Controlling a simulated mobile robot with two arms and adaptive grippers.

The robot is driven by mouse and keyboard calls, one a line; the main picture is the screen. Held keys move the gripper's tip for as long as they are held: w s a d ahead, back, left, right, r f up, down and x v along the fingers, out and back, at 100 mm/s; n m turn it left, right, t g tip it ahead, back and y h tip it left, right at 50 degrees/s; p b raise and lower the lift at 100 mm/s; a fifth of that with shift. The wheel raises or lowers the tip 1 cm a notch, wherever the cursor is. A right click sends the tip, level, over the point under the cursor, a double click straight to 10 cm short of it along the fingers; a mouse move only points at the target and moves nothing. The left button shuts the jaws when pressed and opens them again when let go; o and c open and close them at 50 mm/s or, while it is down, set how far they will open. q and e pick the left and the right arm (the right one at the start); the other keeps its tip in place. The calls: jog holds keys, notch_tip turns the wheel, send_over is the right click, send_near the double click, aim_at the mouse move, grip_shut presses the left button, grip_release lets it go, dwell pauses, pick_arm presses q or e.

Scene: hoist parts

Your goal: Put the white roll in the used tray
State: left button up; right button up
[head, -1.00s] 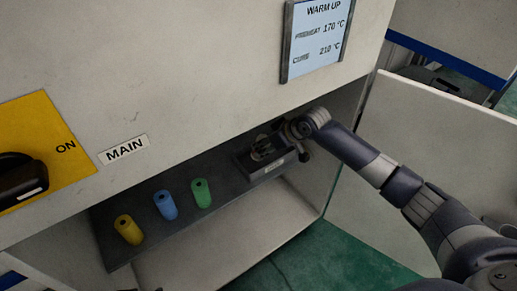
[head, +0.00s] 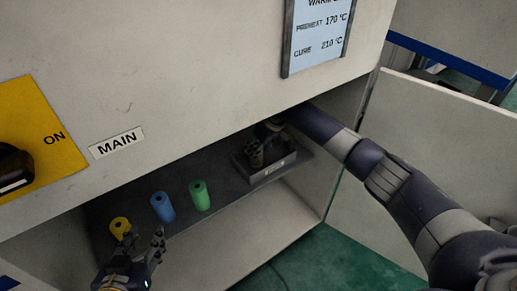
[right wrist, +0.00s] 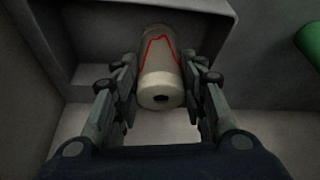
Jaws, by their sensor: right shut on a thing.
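The white roll (right wrist: 159,62), marked with a wavy red line, shows in the right wrist view between the fingers of my right gripper (right wrist: 161,88). The gripper is shut on it. In the head view this gripper (head: 257,156) is at the grey labelled tray (head: 276,168) on the shelf, and the roll cannot be made out there. The tray (right wrist: 82,75) also shows behind the roll in the right wrist view; I cannot tell if the roll touches its floor. My left gripper (head: 142,243) is open and empty, in front of the yellow roll.
A yellow roll (head: 119,227), a blue roll (head: 163,206) and a green roll (head: 200,195) stand on the dark shelf (head: 225,185) left of the tray. The cabinet front (head: 190,90) overhangs the shelf. An open door panel (head: 440,140) is at the right.

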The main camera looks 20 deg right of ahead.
dwell(0.3)
jog(key=o, duration=1.1)
jog(key=shift+f, duration=0.15)
